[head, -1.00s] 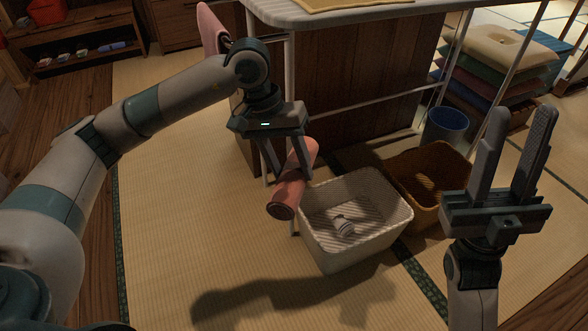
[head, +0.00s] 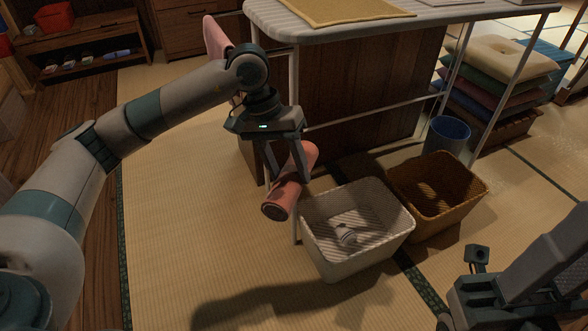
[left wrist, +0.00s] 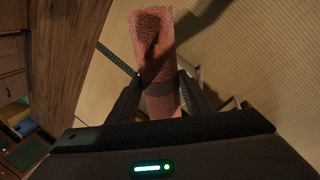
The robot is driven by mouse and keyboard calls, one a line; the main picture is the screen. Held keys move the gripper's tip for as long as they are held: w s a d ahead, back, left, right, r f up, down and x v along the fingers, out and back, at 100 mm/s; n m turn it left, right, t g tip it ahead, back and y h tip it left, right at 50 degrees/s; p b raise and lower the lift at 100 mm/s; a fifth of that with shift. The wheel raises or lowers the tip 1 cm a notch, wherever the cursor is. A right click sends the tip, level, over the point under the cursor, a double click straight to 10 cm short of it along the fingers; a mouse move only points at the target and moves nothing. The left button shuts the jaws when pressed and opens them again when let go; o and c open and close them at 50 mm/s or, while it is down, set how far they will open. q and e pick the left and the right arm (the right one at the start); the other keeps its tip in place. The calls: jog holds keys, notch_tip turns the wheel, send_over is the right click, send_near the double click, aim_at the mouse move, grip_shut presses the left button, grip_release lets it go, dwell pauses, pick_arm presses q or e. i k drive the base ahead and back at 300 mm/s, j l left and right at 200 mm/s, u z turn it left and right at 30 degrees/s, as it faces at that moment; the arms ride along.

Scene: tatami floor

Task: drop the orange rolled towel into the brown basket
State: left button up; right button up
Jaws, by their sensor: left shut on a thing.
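The orange rolled towel (head: 279,200), pinkish orange in this light, hangs tilted in the air in my left gripper (head: 287,178). The gripper is shut around its middle. In the left wrist view the towel (left wrist: 154,50) sits between the two fingers (left wrist: 163,96), its far end sticking out past them. The brown basket (head: 466,205) stands on the floor to the right, beyond a white basket. The towel is left of both baskets, not over the brown one. My right gripper (head: 520,275) is at the lower right, partly cut off by the frame; its fingers' gap is unclear.
The white basket (head: 345,268), holding a small white item (head: 346,235), stands between the towel and the brown basket. A grey-topped table (head: 330,28) with thin legs stands behind. A blue bin (head: 446,134) and stacked cushions (head: 497,75) are at the back right. Front tatami is clear.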

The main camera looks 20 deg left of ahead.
aim_at(421, 205)
jog(key=i+l, duration=0.2)
jog(key=l, duration=0.15)
jog(key=i+l+u, duration=0.1)
jog(key=l, duration=0.25)
jog(key=i+l, duration=0.25)
jog(key=l, duration=0.15)
jog(key=i+l+u, duration=0.1)
jog(key=l, duration=0.25)
jog(key=i+l, duration=0.2)
jog(key=l, duration=0.2)
jog(key=i+l+u, duration=0.1)
jog(key=l, duration=0.25)
jog(key=i+l, duration=0.4)
jog(key=i+l+u, duration=0.05)
